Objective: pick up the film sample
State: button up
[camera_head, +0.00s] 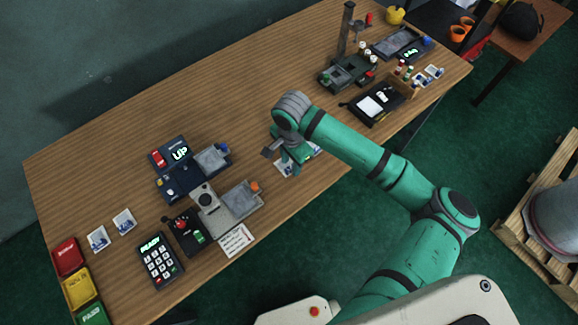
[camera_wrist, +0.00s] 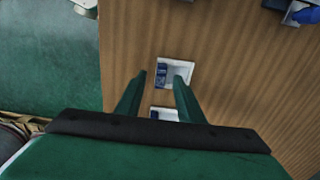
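A film sample (camera_wrist: 176,72), a small white square with a dark blue patch, lies flat on the wooden table. A second film sample (camera_wrist: 165,113) lies nearer my gripper's body and is partly cut off by it. My gripper (camera_wrist: 160,77) is open and empty, with its two green fingers apart; in the wrist picture the tips appear beside and over the first sample. I cannot tell the height of the tips above the table. In the head view my gripper (camera_head: 290,157) hangs over mid-table near the front edge, hiding most of both samples; a bit of one sample (camera_head: 284,169) shows.
Two more film samples (camera_head: 124,221) lie at left by a keypad (camera_head: 160,258) and coloured bins (camera_head: 78,287). Grey devices (camera_head: 190,170) stand left of my gripper. A black tray (camera_head: 368,106) and a post (camera_head: 345,30) stand at right. The table behind my gripper is clear.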

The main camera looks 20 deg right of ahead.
jog(key=shift+f, duration=0.7)
grip_shut()
jog(key=shift+r, duration=0.1)
